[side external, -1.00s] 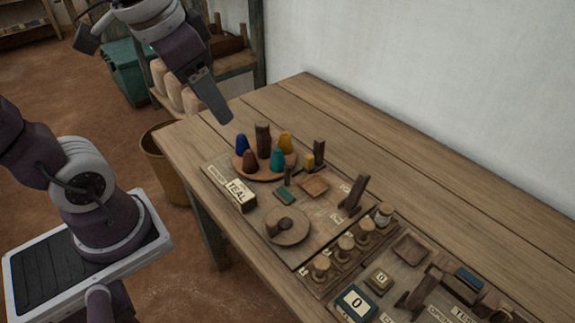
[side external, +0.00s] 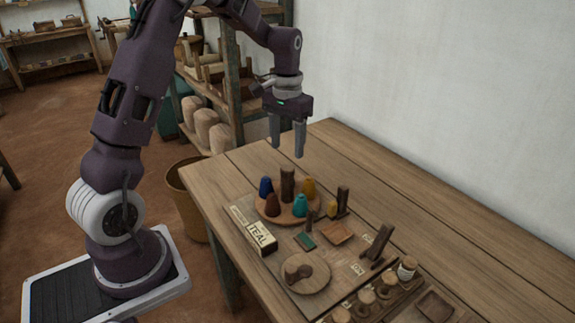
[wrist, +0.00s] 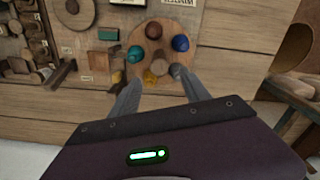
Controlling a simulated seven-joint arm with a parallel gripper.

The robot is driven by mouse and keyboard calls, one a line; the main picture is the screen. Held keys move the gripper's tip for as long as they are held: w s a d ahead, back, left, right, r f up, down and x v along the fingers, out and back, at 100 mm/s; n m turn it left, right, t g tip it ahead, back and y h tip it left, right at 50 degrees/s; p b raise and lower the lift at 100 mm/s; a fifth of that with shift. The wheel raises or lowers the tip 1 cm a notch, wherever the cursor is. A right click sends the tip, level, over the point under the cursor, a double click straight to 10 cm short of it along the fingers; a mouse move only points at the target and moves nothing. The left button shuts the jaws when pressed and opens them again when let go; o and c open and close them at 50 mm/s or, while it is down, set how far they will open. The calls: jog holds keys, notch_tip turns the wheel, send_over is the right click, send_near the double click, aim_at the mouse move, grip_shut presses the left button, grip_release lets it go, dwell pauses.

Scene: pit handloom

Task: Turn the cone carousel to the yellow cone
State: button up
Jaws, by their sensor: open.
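The cone carousel (side external: 270,217) is a round wooden disc on the table. It carries a blue cone (side external: 266,187), a dark brown-red cone (side external: 273,206), a teal cone (side external: 300,206) and a yellow cone (side external: 308,188) around a dark central post (side external: 288,183). The yellow cone is at the back right in the side view. My gripper (side external: 287,149) is open, empty and pointing down, above the carousel.
A block lettered TEAL (side external: 261,239) stands in front of the carousel. The table behind is clear.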

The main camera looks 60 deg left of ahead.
aim_at(287, 168)
notch_tip(287, 168, down, 6)
jog(key=shift+f, duration=0.25)
jog(key=shift+c, duration=0.4)
grip_shut()
dwell(0.9)
